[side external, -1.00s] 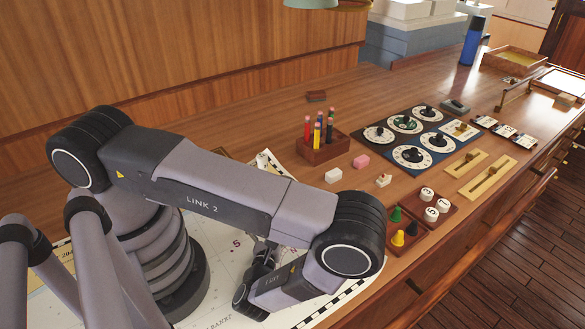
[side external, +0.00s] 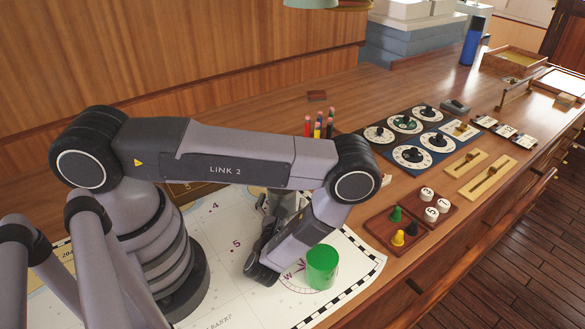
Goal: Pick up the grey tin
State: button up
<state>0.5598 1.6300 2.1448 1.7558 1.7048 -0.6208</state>
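I cannot make out the grey tin for certain in the side external view. A light grey shape (side external: 284,203) shows between my upper link and forearm, but I cannot tell whether it is the tin or part of my arm. My gripper (side external: 268,226) is mostly hidden behind my forearm and wrist, over the chart, so its fingers cannot be read. A green cylinder (side external: 322,268) stands upright on the chart, just right of my wrist in the picture.
The white chart (side external: 222,292) lies on the wooden desk. To the right are a tray of coloured pawns (side external: 397,238), a tray of white round pieces (side external: 443,206), dial panels (side external: 412,157) and brass sliders (side external: 487,178). Pencils (side external: 318,128) stand behind my elbow.

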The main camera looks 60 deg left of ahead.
jog(key=c, duration=1)
jog(key=shift+o, duration=0.2)
jog(key=shift+r, duration=0.15)
